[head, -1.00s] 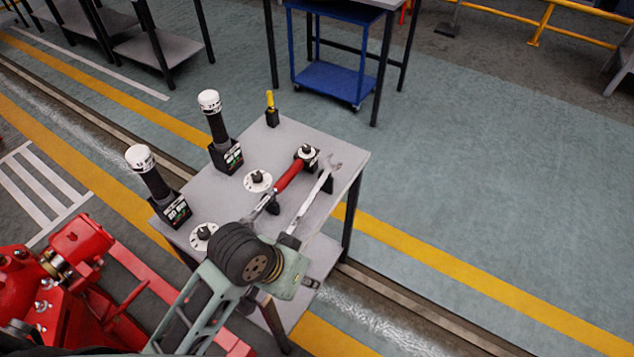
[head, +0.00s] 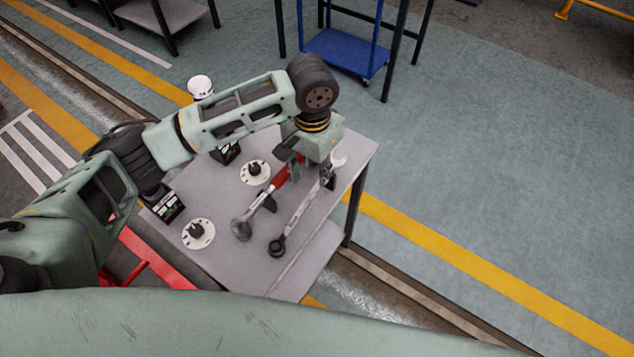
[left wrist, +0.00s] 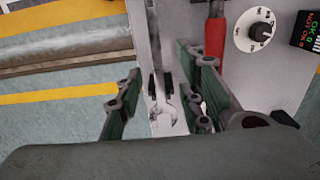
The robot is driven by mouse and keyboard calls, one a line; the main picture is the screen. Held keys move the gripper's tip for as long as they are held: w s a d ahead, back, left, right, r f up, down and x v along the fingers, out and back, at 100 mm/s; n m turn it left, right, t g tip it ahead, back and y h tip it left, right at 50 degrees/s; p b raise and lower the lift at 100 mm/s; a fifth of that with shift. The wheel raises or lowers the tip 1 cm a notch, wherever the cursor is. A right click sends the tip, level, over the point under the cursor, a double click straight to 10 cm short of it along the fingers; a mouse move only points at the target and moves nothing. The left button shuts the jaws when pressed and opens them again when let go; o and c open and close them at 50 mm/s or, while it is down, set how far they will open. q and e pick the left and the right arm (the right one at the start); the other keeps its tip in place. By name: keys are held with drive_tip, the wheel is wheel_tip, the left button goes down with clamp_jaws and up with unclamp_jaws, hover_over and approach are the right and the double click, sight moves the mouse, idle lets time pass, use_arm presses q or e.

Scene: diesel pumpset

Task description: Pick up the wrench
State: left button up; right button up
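The silver wrench (head: 299,212) lies on black rests on the grey table (head: 232,262), its ring end toward the near edge and its open jaw at the far right. A red-handled torque wrench (head: 267,203) lies to its left, partly hidden by my arm. My left gripper (head: 305,160) is over the far part of the two tools. In the left wrist view my left gripper (left wrist: 160,85) is open, with the silver wrench (left wrist: 164,110) between its spread fingers. No grip on it shows. The red handle (left wrist: 214,38) is outside the right finger. My right gripper is not seen.
White round dials (head: 255,172) and black boxes with displays (head: 168,207) stand on the table's left side. A white-topped post (head: 200,86) rises behind my arm. A blue cart (head: 340,52) is beyond the table. The floor to the right is clear.

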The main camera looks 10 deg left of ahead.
sight(314, 189)
use_arm(q)
drive_tip(key=f, duration=0.3)
drive_tip(key=f+p, duration=0.1)
drive_tip(key=f, duration=0.2)
drive_tip(key=shift+s+d+f, duration=0.15)
drive_tip(key=shift+s+f, duration=0.05)
clamp_jaws()
idle(0.5)
